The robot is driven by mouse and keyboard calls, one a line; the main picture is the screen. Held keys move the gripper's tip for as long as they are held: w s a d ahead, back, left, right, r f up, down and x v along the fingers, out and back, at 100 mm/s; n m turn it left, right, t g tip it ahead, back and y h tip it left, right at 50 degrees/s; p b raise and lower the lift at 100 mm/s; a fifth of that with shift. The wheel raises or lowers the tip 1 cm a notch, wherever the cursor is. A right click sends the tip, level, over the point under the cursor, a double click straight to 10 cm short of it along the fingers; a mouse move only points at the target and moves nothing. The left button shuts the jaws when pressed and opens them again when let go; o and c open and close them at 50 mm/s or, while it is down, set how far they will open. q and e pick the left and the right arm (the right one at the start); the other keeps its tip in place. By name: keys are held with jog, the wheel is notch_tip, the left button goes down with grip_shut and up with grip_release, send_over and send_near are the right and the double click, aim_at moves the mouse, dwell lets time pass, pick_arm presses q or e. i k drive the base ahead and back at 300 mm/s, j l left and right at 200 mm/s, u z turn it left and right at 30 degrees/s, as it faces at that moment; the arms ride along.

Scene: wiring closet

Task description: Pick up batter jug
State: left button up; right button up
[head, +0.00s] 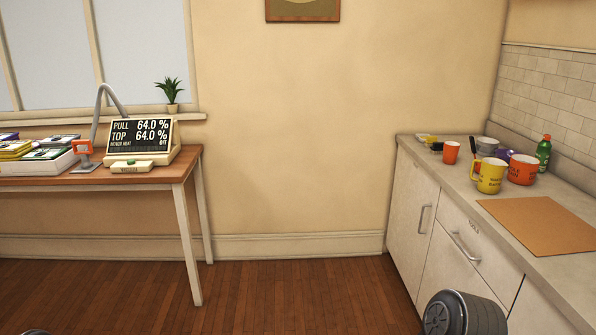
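A yellow jug (490,176) with dark lettering stands upright on the counter at the right in the head view. The lettering is too small to read surely, but it looks like the batter jug. Its handle is on its left side, towards the counter's front edge. An orange lettered container (523,171) stands close behind it on the right. Neither of my grippers is in view.
The counter (452,183) also holds an orange cup (450,152), a green bottle (544,151), a pale bowl (487,146) and a brown board (541,224). Drawer handles (466,247) stick out below. A wooden table (140,176) with a display (140,136) stands left; floor between is clear.

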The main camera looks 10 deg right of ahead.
aim_at(492, 173)
jog(key=i+z, duration=0.1)
jog(key=i, duration=0.55)
jog(key=i+j+z, duration=0.15)
jog(key=i, duration=0.5)
jog(key=i+j+z, duration=0.1)
jog(key=i, duration=0.55)
jog(key=i+j+z, duration=0.2)
jog(key=i+z, duration=0.15)
jog(key=i+j+z, duration=0.65)
